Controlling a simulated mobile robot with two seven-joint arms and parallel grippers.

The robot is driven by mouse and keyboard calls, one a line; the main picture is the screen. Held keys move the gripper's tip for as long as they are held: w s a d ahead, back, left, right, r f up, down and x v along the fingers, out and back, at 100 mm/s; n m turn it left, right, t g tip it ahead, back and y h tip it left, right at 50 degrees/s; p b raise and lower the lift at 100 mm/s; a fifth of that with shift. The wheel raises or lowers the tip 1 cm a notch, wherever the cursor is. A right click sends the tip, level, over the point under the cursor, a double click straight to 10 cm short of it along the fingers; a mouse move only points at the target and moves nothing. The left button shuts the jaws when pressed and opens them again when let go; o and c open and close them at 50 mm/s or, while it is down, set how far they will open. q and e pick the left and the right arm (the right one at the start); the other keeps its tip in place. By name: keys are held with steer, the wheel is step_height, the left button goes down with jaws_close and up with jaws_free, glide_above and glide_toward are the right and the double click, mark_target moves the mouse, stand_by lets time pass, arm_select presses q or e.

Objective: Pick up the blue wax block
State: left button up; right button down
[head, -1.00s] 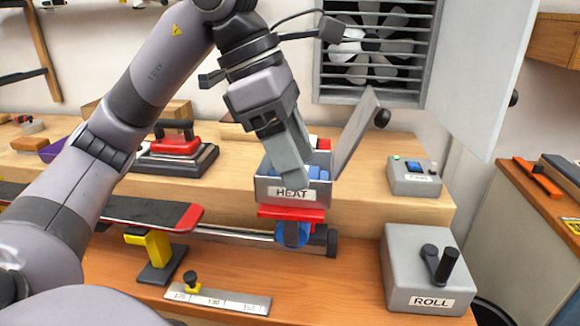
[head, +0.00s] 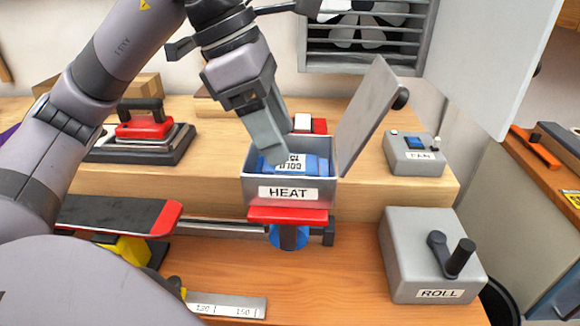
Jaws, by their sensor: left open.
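The blue wax block (head: 312,166) lies inside the grey open box labelled HEAT (head: 330,188). A white label with upside-down lettering shows on its top. The box's lid is swung up on the right side. My left gripper (head: 270,147) points down at the left part of the box, its fingertips at the box opening, just over or beside the block's left end. It is open; only one finger shows clearly, and I cannot tell whether it touches the block. My right gripper is not in view.
The raised lid (head: 366,112) stands right of the gripper. A red iron (head: 145,127) sits on a dark stand at left. The FAN box (head: 414,153) and the ROLL box with crank (head: 425,255) stand right.

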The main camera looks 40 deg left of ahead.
mark_target(298, 164)
arm_select(q)
steer(key=x, duration=0.4)
steer(key=shift+s+f, duration=0.1)
steer(key=c, duration=0.9)
steer(key=shift+o, duration=0.2)
